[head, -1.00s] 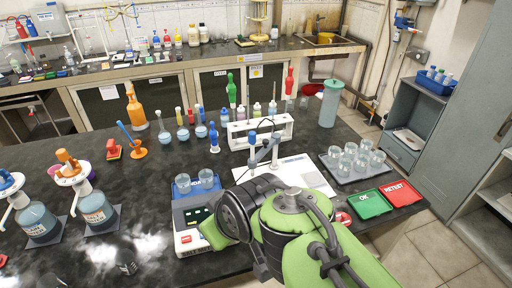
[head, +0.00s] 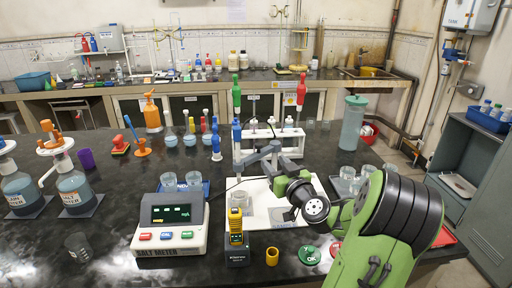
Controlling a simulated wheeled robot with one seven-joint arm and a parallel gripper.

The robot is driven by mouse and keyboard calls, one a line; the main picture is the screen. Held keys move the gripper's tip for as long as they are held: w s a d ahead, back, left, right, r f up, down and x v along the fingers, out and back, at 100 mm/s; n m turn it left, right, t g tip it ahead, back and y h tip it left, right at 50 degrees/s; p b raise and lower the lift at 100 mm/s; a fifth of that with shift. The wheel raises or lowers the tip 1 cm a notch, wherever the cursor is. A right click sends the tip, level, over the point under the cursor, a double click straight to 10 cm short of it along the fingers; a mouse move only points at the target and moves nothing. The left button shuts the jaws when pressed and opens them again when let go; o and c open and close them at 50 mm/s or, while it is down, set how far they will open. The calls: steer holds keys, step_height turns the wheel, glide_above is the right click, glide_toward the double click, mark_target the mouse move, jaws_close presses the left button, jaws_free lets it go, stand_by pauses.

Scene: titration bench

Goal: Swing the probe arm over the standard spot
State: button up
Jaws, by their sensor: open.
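A white board (head: 265,190) lies on the black bench at the middle of the head view. A slim upright with a blue top (head: 237,135) stands at the board's left side; I take it for part of the probe arm. Grey parts run right from it to my green arm's end, and I cannot separate probe arm from fingers clearly there. My gripper (head: 270,158) is open above the board's back part, close to the upright; contact cannot be told. A glass beaker (head: 239,198) stands on the board's left part, partly hidden. The standard spot cannot be made out for sure.
The salt meter (head: 170,225) stands front left, a yellow handheld device (head: 236,228) beside it. A yellow cup (head: 272,256) and a green OK disc (head: 310,254) lie in front of the board. A white rack (head: 285,140) stands behind. Beakers (head: 350,178) stand at right, partly behind my arm.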

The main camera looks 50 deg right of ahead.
mark_target(260, 147)
steer(key=p+x, duration=0.2)
steer(key=x, duration=1)
steer(key=shift+w+d, duration=0.15)
jaws_close()
